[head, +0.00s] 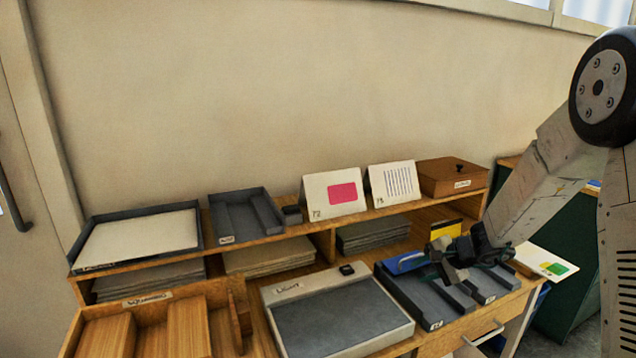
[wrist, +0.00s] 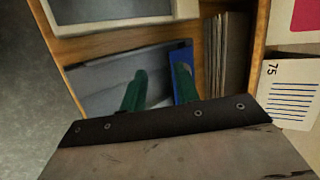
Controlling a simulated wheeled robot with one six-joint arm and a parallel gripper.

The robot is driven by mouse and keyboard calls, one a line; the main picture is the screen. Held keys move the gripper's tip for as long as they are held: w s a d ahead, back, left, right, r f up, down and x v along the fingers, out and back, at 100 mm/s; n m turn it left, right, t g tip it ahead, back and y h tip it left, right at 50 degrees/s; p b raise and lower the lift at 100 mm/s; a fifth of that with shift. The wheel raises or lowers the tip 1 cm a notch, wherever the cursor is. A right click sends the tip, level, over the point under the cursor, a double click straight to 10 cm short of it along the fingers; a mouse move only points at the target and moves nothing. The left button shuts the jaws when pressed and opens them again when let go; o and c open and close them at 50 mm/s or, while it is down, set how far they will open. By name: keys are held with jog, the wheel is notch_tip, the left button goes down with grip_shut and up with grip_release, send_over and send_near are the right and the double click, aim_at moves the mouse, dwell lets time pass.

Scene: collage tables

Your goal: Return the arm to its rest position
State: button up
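My arm (head: 560,175) comes in from the right in the head view and reaches down over the desk. My gripper (head: 452,268) hangs over the dark grey divided tray (head: 404,297) at the desk's right side. In the wrist view my gripper (wrist: 158,82) shows two green fingers standing apart, with nothing between them. A blue piece (head: 405,262) lies at the tray's back; in the wrist view the blue piece (wrist: 181,70) is partly behind the right finger. I cannot tell whether the fingers touch the tray.
A light pad (head: 340,317) lies left of the tray, and a wooden sorting tray (head: 150,304) further left. The shelf behind carries a pink-patch card (head: 333,194), a striped card (head: 394,183) and a wooden box (head: 453,177). The wall above is bare.

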jog(key=s+a+r+n+g, duration=0.3)
jog(key=s+a+r, duration=0.15)
jog(key=s, duration=0.55)
jog(key=s+a+r+n+g, duration=0.35)
jog(key=s+r, duration=0.25)
jog(key=s, duration=0.3)
jog(key=s+d+r+n+h, duration=0.1)
jog(key=s+r+h, duration=0.1)
jog(key=s, duration=0.5)
jog(key=s+d+r+n+t+h, duration=0.1)
jog(key=s+d+r+n, duration=0.1)
jog(key=s+r, duration=0.2)
jog(key=s+d+r+n+h, duration=0.1)
jog(key=s+r+n+h, duration=0.1)
jog(key=s, duration=0.9)
jog(key=shift+d+r+h, duration=0.15)
jog(key=shift+r+h, duration=0.15)
jog(key=shift+r, duration=0.45)
jog(key=shift+s+n+t, duration=0.1)
jog(key=shift+n+t, duration=0.15)
